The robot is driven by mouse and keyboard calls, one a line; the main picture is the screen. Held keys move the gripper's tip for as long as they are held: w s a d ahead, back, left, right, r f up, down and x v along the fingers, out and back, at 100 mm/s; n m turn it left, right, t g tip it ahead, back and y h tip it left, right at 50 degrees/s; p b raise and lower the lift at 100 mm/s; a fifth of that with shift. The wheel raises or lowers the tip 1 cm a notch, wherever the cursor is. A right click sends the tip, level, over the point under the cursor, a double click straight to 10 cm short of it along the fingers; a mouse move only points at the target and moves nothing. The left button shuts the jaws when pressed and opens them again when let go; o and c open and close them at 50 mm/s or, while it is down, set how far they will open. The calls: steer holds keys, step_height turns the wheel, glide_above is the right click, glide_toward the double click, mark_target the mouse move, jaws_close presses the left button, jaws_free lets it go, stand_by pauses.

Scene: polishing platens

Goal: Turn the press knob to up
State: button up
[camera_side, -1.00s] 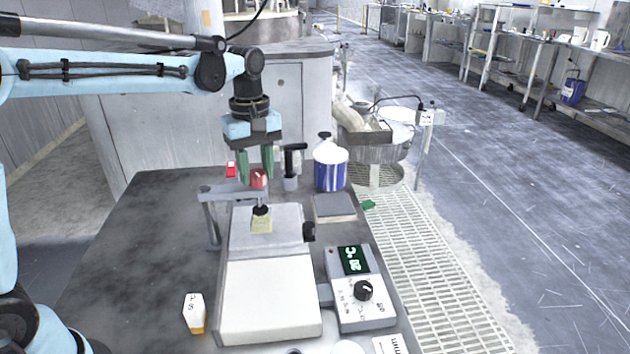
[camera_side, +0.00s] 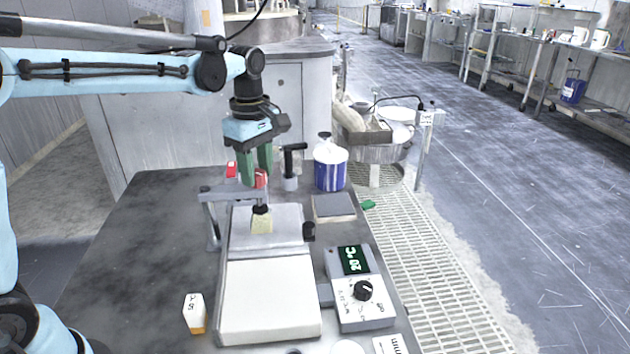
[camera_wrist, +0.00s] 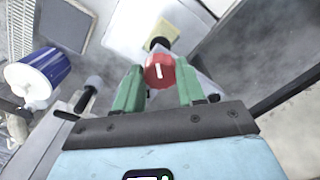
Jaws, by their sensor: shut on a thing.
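The press knob (camera_wrist: 160,71) is red with a white mark and sits on top of the grey press arm. In the side view the knob (camera_side: 260,178) is partly hidden by my fingers. My gripper (camera_wrist: 160,90) has green fingers, one on each side of the knob, and is shut on it. In the side view my gripper (camera_side: 257,168) points down over the press and is turned at an angle. The press (camera_side: 268,300) is a pale, box-like unit, with a black-tipped plunger above a small yellowish block (camera_side: 261,224).
A blue-and-white tub (camera_side: 330,170) and a black-handled tool (camera_side: 291,168) stand behind the press, to the right. A control box (camera_side: 355,290) with a black dial sits right of the press. A small white-and-orange bottle (camera_side: 195,313) stands at the front left. The table's left part is clear.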

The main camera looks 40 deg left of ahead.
steer(key=o, duration=1)
steer(key=shift+o, duration=0.2)
step_height(320, 180, up, 12)
stand_by(0.4)
steer(key=m+t, duration=0.3)
steer(key=m, duration=0.5)
glide_toward(257, 173)
steer(key=s+d, duration=0.1)
steer(key=s, duration=0.3)
steer(key=s+d+f+m+t, duration=0.1)
steer(key=s+f+m+t, duration=0.3)
steer(key=s+f+m, duration=0.3)
step_height(257, 173, down, 3)
steer(key=m, duration=0.3)
steer(key=shift+d+f, duration=0.2)
steer(key=shift+f, duration=0.05)
